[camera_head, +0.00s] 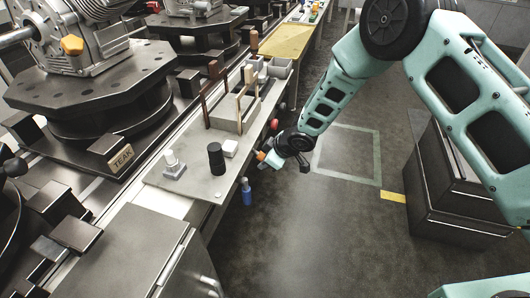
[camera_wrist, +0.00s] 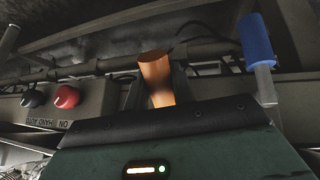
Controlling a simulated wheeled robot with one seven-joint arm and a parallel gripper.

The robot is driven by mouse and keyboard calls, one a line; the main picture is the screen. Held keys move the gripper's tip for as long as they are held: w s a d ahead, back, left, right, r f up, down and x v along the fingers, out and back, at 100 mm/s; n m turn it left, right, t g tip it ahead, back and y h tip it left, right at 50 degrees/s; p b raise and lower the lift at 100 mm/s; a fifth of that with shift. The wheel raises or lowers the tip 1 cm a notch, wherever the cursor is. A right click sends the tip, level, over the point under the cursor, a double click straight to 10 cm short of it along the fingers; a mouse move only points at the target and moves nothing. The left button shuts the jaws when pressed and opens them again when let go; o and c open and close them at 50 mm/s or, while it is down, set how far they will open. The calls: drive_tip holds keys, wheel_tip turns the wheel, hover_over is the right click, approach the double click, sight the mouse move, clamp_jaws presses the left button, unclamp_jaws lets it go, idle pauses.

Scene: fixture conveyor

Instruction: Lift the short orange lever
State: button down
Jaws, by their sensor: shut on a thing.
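The short orange lever (camera_wrist: 155,70) stands between my gripper's fingers (camera_wrist: 159,95) in the wrist view. My gripper is shut on it, and the dark body of my gripper hides its lower part. In the head view my gripper (camera_head: 272,160) is at the edge of the workbench, with a bit of orange (camera_head: 261,155) showing at its tip. A longer lever with a blue handle (camera_wrist: 256,40) is to the right in the wrist view, apart from my gripper; its blue handle also shows in the head view (camera_head: 246,190).
The grey bench top (camera_head: 200,180) holds a black cylinder (camera_head: 216,158) and wooden-looking posts.

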drive_tip(key=shift+r+h+p, duration=0.25)
drive_tip(key=shift+h+p, duration=0.15)
drive_tip(key=shift+p, duration=0.1)
drive_tip(key=c, duration=1.2)
unclamp_jaws()
drive_tip(key=p+v, duration=0.2)
drive_tip(key=v, duration=1.5)
drive_tip(key=shift+r, duration=0.25)
drive_tip(key=shift+d, duration=0.1)
